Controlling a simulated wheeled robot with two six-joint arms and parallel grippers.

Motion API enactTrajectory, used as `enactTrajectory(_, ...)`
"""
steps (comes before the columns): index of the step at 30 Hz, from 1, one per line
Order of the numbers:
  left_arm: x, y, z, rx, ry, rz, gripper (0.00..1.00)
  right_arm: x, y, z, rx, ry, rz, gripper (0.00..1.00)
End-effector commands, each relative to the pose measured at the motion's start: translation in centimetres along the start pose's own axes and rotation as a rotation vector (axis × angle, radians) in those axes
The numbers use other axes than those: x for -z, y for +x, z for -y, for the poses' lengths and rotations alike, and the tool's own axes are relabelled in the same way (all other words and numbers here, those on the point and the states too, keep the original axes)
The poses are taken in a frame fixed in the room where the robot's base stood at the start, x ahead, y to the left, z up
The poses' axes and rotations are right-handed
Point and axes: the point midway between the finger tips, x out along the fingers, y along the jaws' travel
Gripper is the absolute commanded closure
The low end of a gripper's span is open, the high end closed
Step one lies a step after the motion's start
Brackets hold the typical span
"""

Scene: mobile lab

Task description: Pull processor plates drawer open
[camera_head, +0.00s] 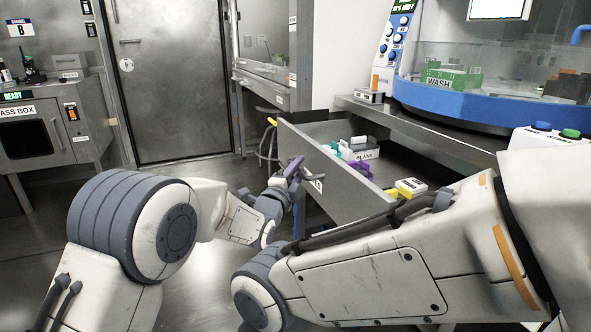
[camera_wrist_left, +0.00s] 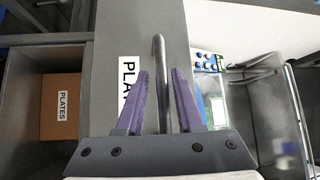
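The grey drawer (camera_head: 318,160) stands pulled out below the counter in the head view. In the left wrist view, its front panel (camera_wrist_left: 112,60) carries a partly covered label (camera_wrist_left: 129,72) reading "PLA". A metal bar handle (camera_wrist_left: 160,60) juts from this panel. My left gripper (camera_head: 291,168) is at the drawer front. In the left wrist view, its purple fingers (camera_wrist_left: 160,72) stand apart on both sides of the handle, with gaps showing. A brown box (camera_wrist_left: 61,108) labelled "PLATES" lies inside the drawer. My right arm crosses the foreground; its gripper is not visible.
The drawer also holds a box (camera_head: 365,154) marked "BLANK", teal and purple pieces, and a yellow-and-white item (camera_head: 410,187). A blue-rimmed wash machine (camera_head: 470,108) stands above right. Open floor lies before the metal door (camera_head: 175,90).

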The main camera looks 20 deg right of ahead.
Motion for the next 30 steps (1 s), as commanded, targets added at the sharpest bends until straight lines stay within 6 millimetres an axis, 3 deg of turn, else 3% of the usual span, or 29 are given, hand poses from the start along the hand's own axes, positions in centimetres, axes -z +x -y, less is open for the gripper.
enactTrajectory(14, -0.4, -0.9, 0.3, 0.003, -0.001, 0.008, 0.53, 0.0, -0.3, 0.0, 0.0, 0.0, 0.0, 0.5)
enactTrajectory(30, -0.3, -9.4, 0.2, 0.001, -0.001, 0.007, 0.53, 0.1, -2.4, 0.2, 0.0, 0.0, 0.0, 0.5)
